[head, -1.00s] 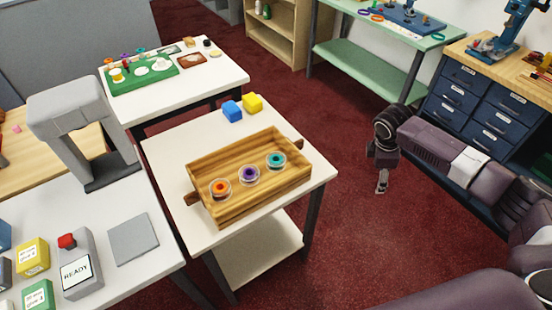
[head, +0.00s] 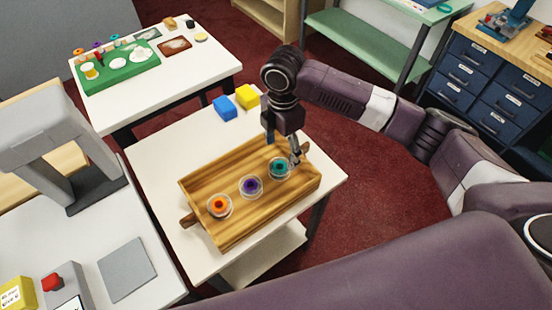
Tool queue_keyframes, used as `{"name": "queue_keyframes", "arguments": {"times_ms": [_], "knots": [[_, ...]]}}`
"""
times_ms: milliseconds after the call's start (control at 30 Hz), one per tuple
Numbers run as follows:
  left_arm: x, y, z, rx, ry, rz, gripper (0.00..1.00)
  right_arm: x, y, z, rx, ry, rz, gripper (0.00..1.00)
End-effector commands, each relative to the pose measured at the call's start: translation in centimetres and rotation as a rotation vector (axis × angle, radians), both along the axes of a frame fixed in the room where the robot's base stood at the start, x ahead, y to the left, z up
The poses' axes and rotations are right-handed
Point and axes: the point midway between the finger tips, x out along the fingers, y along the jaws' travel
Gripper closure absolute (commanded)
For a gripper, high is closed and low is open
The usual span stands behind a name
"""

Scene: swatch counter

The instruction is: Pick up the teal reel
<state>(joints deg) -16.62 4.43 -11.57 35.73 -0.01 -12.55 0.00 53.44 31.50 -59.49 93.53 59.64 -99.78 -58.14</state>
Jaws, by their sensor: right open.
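The teal reel (head: 279,168) is a small round reel with a clear rim, lying in the wooden tray (head: 215,227) at the right end of a row of reels. A purple reel (head: 250,186) lies in the middle and an orange reel (head: 219,206) at the left. My right gripper (head: 284,152) is above the tray's right end, pointing down, open, with its fingers close to the teal reel. I cannot tell whether a finger touches it. My left gripper is not in view.
The tray stands on a white table (head: 155,156). A blue block (head: 225,108) and a yellow block (head: 247,96) lie behind the tray. A grey press-like machine (head: 50,140) stands at the left. Another white table (head: 215,75) with a green board (head: 120,75) is behind.

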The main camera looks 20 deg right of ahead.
Motion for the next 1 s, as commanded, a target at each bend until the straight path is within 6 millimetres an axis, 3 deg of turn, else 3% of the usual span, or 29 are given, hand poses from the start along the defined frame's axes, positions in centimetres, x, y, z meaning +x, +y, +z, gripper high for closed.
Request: {"name": "queue_keyframes", "arguments": {"times_ms": [400, 533, 767, 1000], "knots": [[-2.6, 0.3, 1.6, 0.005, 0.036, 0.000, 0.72, 0.2, 0.4, -5.4, -0.001, 0.004, -0.004, 0.34], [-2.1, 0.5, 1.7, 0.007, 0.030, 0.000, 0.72, 0.2, 0.3, -6.7, -0.002, 0.002, -0.003, 0.34], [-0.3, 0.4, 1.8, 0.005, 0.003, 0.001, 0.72, 0.3, 0.3, -7.0, -0.002, -0.001, -0.002, 0.34], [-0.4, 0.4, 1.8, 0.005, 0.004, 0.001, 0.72, 0.3, 0.3, -7.0, -0.002, -0.001, -0.002, 0.57]]}}
